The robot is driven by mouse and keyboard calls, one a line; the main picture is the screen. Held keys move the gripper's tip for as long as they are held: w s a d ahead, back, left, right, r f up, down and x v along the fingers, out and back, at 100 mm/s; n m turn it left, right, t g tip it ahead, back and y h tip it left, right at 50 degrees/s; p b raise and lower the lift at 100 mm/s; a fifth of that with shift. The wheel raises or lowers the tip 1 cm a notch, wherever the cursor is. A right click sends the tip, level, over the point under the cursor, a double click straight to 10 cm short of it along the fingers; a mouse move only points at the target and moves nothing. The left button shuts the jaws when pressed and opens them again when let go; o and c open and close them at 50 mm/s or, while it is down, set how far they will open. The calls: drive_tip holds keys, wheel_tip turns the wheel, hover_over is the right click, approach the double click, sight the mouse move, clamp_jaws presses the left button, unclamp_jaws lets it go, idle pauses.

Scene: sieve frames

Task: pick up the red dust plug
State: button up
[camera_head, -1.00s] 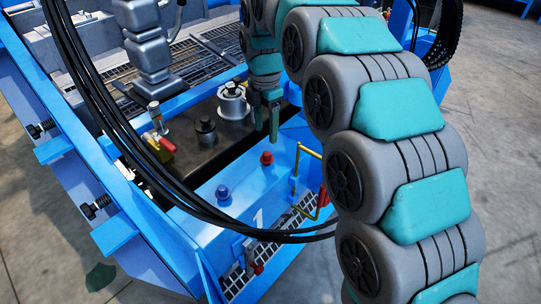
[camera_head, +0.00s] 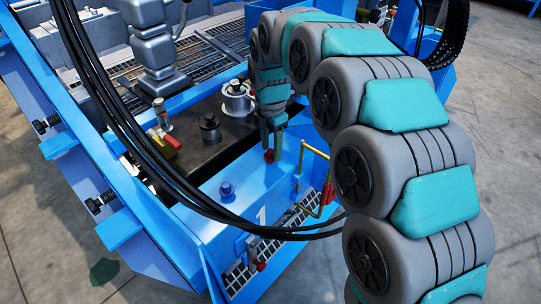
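The red dust plug (camera_head: 269,156) sits on the blue front ledge, partly hidden by my fingers. My gripper (camera_head: 271,152) points down right over it, with one finger towards its left and one towards its right. A gap shows between the two fingers, about as wide as before, so the gripper looks open. I cannot tell whether either finger touches the plug.
A blue plug (camera_head: 226,189) stands on the same ledge to the left. A yellow bar handle (camera_head: 316,150) rises close on the right. Black hoses (camera_head: 150,165) loop across the front. A silver fitting (camera_head: 237,100) and a black-topped fitting (camera_head: 209,128) stand behind.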

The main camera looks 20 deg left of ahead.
clamp_jaws()
idle(0.6)
